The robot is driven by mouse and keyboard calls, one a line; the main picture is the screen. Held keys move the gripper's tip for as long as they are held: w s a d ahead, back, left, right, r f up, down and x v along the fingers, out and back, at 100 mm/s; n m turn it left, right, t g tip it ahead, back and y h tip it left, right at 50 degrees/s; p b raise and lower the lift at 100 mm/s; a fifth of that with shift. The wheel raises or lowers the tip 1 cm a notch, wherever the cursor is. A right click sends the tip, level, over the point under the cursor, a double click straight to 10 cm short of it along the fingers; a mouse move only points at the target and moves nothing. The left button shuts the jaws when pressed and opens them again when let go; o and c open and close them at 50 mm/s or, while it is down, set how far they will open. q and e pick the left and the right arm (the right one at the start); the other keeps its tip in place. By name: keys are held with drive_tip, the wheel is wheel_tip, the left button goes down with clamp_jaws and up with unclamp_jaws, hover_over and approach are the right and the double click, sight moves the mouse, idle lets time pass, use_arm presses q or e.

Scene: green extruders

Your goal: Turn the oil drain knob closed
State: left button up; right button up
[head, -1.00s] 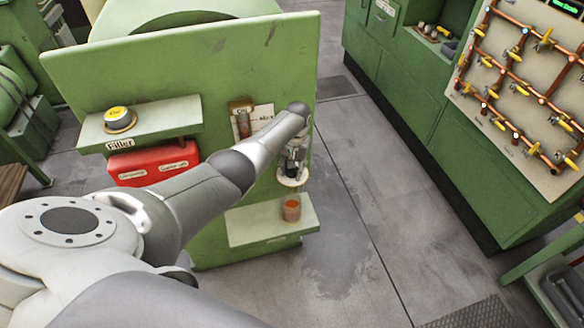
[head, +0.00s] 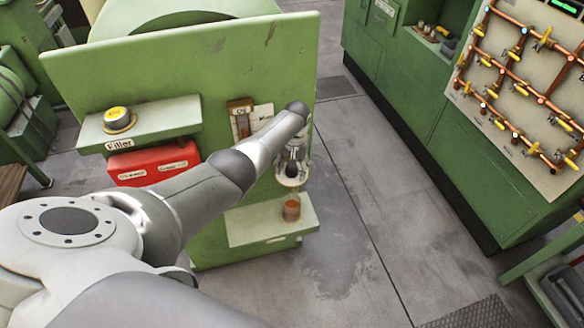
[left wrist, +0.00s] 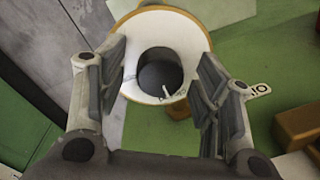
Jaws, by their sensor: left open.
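The oil drain knob (left wrist: 160,75) is a dark round knob on a white dial disc (left wrist: 188,40) with a brown rim, set on the green machine face. A small white pointer mark shows at its lower edge. My left gripper (left wrist: 162,58) is open, with one finger on each side of the knob. I cannot tell whether the fingers touch it. In the head view, my left gripper (head: 292,162) is small at the right edge of the green panel, over the white disc (head: 291,184). My right gripper is not in view.
An orange-brown cup (head: 291,210) stands on the low green shelf (head: 255,222) below. A red box (head: 150,164) and the filler shelf (head: 165,120) with a yellow-topped cap are at left. A pipe board (head: 525,90) is at right. The floor (head: 370,220) between is clear.

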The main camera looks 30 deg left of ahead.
sight(294, 170)
use_arm(q)
drive_tip(key=shift+r, duration=0.1)
wheel_tip(294, 170, up, 12)
drive_tip(key=shift+d, duration=0.4)
drive_tip(key=shift+w, duration=0.1)
idle(0.5)
